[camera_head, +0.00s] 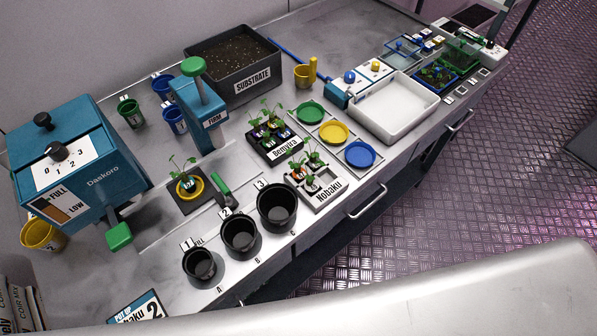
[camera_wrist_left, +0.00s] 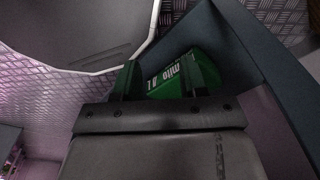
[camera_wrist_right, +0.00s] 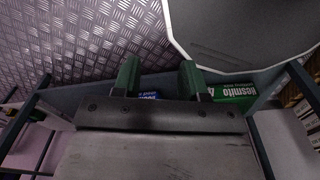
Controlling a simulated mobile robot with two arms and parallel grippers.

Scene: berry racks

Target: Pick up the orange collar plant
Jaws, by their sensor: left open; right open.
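A white tray labelled Nobaku (camera_head: 318,201) holds several small seedlings in the middle of the bench in the head view. The seedling at its left back corner shows a bit of orange at its base, the orange collar plant (camera_head: 297,173); the collar is small and partly hidden by leaves. My left gripper (camera_wrist_left: 163,82) shows only in its wrist view, open, with a green box behind its fingers. My right gripper (camera_wrist_right: 159,78) shows only in its wrist view, open and apparently empty. Both are away from the plants, and neither shows in the head view.
A black Benyira tray (camera_head: 286,152) of seedlings stands behind. Black pots (camera_head: 277,207) stand in front left. A plant in a yellow ring (camera_head: 187,186) sits left, near the blue Daskoro machine (camera_head: 105,180). Coloured dishes (camera_head: 334,132) and a white basin (camera_head: 395,128) lie right.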

